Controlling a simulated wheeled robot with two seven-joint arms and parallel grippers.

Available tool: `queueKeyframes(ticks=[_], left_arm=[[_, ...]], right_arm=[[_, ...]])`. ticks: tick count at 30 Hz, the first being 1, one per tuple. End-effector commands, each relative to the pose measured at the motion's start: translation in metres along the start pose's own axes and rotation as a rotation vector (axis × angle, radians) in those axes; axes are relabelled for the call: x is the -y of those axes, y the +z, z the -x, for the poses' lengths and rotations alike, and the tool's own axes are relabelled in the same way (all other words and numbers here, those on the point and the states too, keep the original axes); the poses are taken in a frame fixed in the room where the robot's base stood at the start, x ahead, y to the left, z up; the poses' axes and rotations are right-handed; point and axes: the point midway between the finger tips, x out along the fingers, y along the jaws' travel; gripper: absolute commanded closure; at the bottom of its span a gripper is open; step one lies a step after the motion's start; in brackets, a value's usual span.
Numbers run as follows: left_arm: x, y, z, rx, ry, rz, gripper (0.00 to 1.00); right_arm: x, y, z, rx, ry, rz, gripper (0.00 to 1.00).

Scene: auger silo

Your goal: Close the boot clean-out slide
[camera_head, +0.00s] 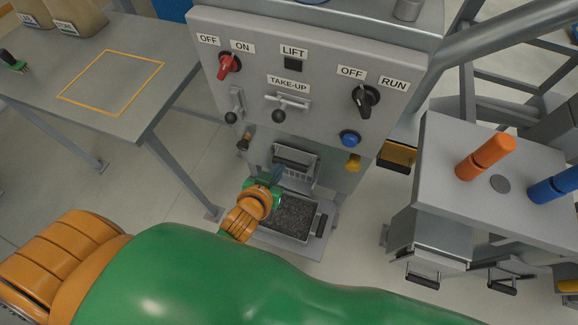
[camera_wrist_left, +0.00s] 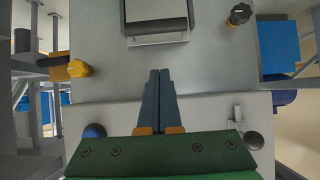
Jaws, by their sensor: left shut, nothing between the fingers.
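The boot clean-out slide (camera_head: 293,161) appears as a framed metal piece with a dark bar, low on the front of the grey machine. In the left wrist view a grey framed plate with a pale lip (camera_wrist_left: 157,38) shows at the top, beyond my fingertips; how far the slide stands open I cannot tell. My left gripper (camera_head: 277,174) is shut and empty, just in front of and below the slide in the head view. Its dark blue fingers (camera_wrist_left: 160,72) point toward the plate, with a visible gap. My right gripper is not in view.
A tray of dark grains (camera_head: 285,215) stands on the floor below the slide. Above is the control panel (camera_head: 300,75) with switches and levers. A yellow knob (camera_head: 354,162) and black knob (camera_head: 243,142) flank the slide. A grey table (camera_head: 95,75) stands left, a bench (camera_head: 500,185) right.

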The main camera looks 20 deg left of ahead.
Motion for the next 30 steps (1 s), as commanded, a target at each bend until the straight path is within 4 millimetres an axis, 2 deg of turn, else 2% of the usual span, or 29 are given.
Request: queueKeyframes(ticks=[3,8,12,18,30], left_arm=[[0.0,0.002,-0.029,-0.001,0.001,-0.002,1.0],[0.0,0.002,-0.064,-0.001,0.0,-0.002,1.0],[-0.001,0.019,-0.082,0.003,0.001,-0.001,1.0],[0.0,0.028,-0.092,0.0,0.002,-0.001,1.0],[0.0,0.031,-0.094,0.001,0.002,0.0,1.0]], right_arm=[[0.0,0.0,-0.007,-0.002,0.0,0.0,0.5],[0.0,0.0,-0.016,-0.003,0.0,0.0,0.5],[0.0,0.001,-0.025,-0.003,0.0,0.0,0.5],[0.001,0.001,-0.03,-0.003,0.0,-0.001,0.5],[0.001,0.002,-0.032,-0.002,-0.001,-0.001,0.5]])
